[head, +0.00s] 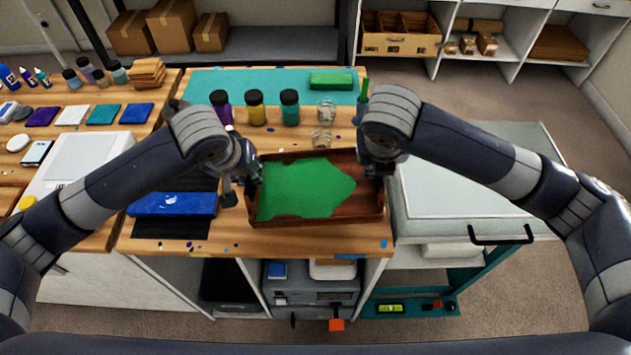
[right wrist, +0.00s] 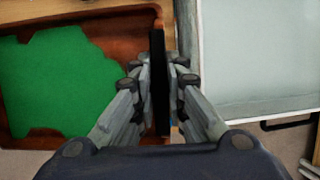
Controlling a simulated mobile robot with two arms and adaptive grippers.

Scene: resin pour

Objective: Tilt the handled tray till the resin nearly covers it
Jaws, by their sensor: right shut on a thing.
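The handled tray (head: 366,208) is a brown wooden tray at the middle of the workbench in the head view. Green resin (head: 305,190) covers the left and middle of its floor with an uneven edge; bare wood shows along the right side and the front right corner. My right gripper (head: 376,172) is at the tray's right end. In the right wrist view its fingers (right wrist: 160,90) are shut on a dark upright bar, the tray's handle (right wrist: 159,75). My left gripper (head: 250,180) is at the tray's left end; its fingertips are too small and dark to tell their state.
Purple, yellow and teal jars (head: 256,108) and clear cups (head: 322,138) stand behind the tray. A blue block (head: 173,204) on a black mat lies left of it. A white-topped cabinet (head: 470,185) with a black handle stands to the right. The bench's front edge is close before the tray.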

